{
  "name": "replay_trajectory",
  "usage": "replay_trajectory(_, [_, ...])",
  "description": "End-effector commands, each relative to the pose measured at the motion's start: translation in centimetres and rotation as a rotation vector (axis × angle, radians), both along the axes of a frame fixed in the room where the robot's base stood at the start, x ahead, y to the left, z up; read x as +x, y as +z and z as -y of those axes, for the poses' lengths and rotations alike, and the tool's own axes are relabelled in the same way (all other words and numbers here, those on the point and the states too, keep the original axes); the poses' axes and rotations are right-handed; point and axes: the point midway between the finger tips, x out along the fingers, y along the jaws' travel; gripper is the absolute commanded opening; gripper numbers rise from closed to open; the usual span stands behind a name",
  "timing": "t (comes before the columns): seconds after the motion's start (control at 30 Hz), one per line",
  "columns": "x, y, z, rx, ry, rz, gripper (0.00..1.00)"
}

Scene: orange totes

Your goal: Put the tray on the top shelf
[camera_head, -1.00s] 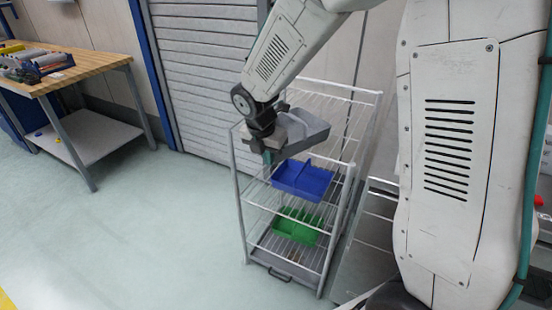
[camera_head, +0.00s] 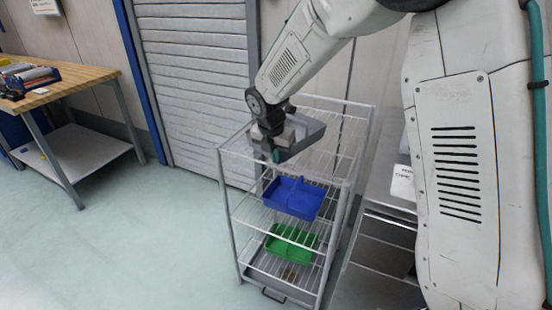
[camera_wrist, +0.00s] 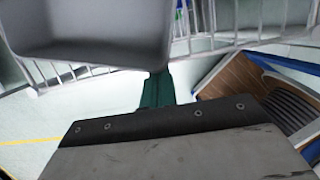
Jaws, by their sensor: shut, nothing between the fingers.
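The grey tray (camera_head: 309,128) is at the level of the top shelf of the white wire rack (camera_head: 350,150), partly hidden behind my gripper. I cannot tell whether it rests fully on the wires. In the wrist view the grey tray (camera_wrist: 95,30) fills the upper left, with its wall close to the green fingertip. My gripper (camera_head: 276,155) is shut and points down at the tray's near left side. It also shows in the wrist view (camera_wrist: 157,90), with its dark bracket below.
A blue tray (camera_head: 294,197) is on the shelf below, and a green tray (camera_head: 291,242) is lower still. A wooden workbench (camera_head: 75,85) stands at the left. A grey metal unit (camera_head: 385,240) is close on the rack's right. The floor at left is clear.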

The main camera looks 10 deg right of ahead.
Motion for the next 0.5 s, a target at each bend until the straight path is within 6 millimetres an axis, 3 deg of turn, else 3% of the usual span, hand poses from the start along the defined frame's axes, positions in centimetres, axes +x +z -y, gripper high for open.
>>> replay_trajectory(0.27, [-0.2, 0.0, -0.3, 0.000, 0.000, 0.000, 0.00])
replay_trajectory(0.5, [-2.5, 0.0, -3.1, -0.001, 0.007, 0.000, 0.00])
